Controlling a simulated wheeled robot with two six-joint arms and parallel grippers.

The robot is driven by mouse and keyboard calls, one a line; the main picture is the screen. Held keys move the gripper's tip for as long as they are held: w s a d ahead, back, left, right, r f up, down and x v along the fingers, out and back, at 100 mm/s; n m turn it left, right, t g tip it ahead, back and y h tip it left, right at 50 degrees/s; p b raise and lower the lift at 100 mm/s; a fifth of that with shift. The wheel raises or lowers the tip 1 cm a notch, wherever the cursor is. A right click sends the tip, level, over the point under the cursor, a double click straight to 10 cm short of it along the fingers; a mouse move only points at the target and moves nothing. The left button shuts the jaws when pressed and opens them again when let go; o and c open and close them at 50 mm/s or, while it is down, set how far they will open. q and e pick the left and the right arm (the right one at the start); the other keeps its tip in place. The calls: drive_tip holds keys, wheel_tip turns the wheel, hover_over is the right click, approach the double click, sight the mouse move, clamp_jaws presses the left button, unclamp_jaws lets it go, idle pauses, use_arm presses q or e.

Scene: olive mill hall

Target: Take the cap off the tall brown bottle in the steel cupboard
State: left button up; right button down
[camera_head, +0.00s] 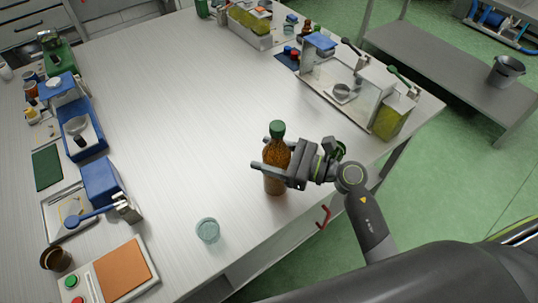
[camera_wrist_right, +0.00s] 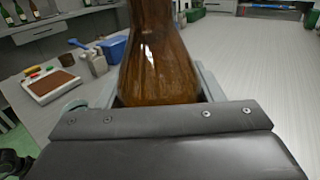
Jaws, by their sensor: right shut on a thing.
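A tall brown bottle (camera_head: 276,182) with a green cap (camera_head: 277,129) is upright at the right side of the steel table (camera_head: 180,120). The cap is on the bottle. My right gripper (camera_head: 263,152) is shut on the bottle's body, below the cap, with one finger on each side. In the right wrist view the brown bottle (camera_wrist_right: 158,60) fills the space between the fingers; its cap is out of that frame. I cannot tell whether its base touches the table. My left gripper is not in view, and I see no cupboard around the bottle.
A small glass dish (camera_head: 207,230) stands left of the bottle, near the front. An orange-topped board (camera_head: 122,271), blue devices (camera_head: 101,184) and trays line the left side. A clear-walled machine (camera_head: 345,85) stands behind at the right. The table's middle is clear.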

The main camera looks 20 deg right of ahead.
drive_tip(key=shift+f, duration=0.2)
drive_tip(key=shift+f, duration=0.15)
drive_tip(key=shift+c, duration=2)
unclamp_jaws()
